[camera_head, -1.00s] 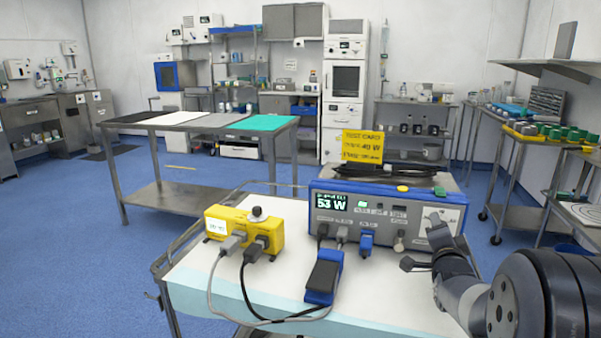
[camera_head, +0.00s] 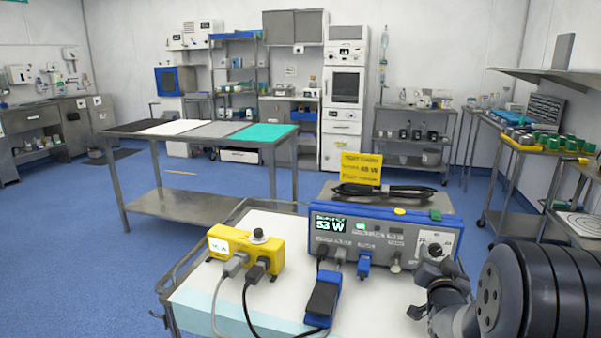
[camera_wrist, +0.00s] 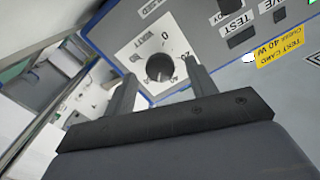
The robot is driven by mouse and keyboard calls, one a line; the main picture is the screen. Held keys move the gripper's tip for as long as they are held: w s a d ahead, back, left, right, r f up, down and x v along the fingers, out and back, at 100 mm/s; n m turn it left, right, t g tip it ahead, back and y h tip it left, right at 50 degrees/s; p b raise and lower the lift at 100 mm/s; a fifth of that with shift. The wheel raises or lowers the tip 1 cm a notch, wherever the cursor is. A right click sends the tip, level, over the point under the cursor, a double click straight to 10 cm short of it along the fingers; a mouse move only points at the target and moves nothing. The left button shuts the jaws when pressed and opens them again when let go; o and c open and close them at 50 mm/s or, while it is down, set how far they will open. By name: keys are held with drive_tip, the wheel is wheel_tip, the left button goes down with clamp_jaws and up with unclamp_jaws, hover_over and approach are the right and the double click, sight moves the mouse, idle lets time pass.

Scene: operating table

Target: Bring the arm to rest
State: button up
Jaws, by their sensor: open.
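My gripper (camera_wrist: 162,92) is open in the wrist view, its two fingers apart in front of the watt dial (camera_wrist: 160,67) of the blue and grey device. I cannot tell whether the fingers touch the dial. In the head view my arm (camera_head: 455,300) reaches in from the lower right, and the gripper end is small beside the right end of the device (camera_head: 375,238). The device's screen reads 53 W.
A yellow meter box (camera_head: 245,248) and a blue and black pedal (camera_head: 323,299) sit left of my arm on the white cart top (camera_head: 200,290), with cables between. A steel table (camera_head: 130,134) stands behind left, and shelving stands at the right. Blue floor is open at left.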

drive_tip(key=v, duration=0.9)
drive_tip(key=shift+s+a+g+p, duration=0.35)
drive_tip(key=shift+s+a, duration=0.25)
drive_tip(key=shift+a, duration=0.2)
